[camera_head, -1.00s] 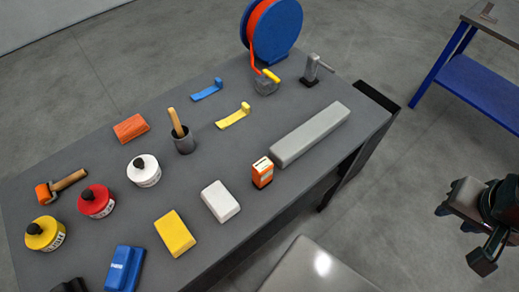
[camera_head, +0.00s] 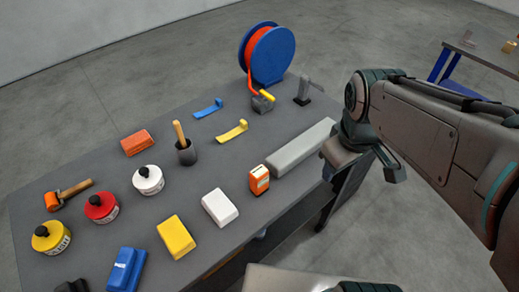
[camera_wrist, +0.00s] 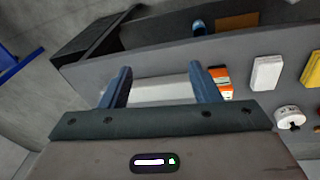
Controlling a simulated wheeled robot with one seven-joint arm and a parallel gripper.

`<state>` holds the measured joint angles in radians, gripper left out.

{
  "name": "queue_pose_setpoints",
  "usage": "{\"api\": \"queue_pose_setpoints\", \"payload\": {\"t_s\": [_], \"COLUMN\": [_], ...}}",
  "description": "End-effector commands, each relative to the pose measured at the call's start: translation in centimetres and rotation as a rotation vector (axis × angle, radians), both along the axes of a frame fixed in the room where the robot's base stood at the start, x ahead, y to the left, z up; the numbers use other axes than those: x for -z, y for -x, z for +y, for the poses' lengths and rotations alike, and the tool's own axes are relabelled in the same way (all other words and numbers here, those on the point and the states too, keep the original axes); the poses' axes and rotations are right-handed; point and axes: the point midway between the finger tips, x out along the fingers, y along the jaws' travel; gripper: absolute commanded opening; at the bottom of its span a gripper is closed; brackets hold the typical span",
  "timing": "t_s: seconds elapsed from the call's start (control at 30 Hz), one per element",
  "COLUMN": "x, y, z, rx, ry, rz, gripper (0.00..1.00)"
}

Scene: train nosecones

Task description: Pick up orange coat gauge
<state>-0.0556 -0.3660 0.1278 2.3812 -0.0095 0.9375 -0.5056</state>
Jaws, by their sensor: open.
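The orange coat gauge (camera_head: 259,179) is a small upright orange box with a pale face. It stands near the table's front edge, just left of the long grey block. In the wrist view the gauge (camera_wrist: 221,80) shows right beside the right finger, partly covered by it. My gripper (camera_wrist: 160,85) is open and empty, its two blue-grey fingers spread over the long grey block's side of the table. In the head view my arm reaches in from the right; the gripper's fingers are not visible there.
The long grey block (camera_head: 301,147) lies right of the gauge. A white block (camera_head: 220,207) and a yellow block (camera_head: 176,237) lie to its left. Bare tabletop lies behind the gauge.

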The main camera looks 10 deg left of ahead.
Motion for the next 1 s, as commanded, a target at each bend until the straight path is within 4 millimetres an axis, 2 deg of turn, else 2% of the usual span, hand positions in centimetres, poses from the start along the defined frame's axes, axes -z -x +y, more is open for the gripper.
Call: {"api": "queue_pose_setpoints", "payload": {"t_s": [0.1,0.3,0.5,0.6,0.77,1.0], "x": [0.2,0.9,1.8,2.0,2.9,7.4], "y": [-1.8,-3.6,-4.0,-4.0,-3.9,-3.9], "z": [3.7,10.3,15.5,17.0,17.9,17.9], "rx": [-0.385,-1.023,-1.504,-1.646,-1.738,-1.743], "ry": [0.069,0.139,0.155,0.155,0.153,0.15], "rz": [0.054,0.122,0.153,0.158,0.16,0.164], "gripper": [0.56,0.56,0.56,0.56,0.56,0.56]}}
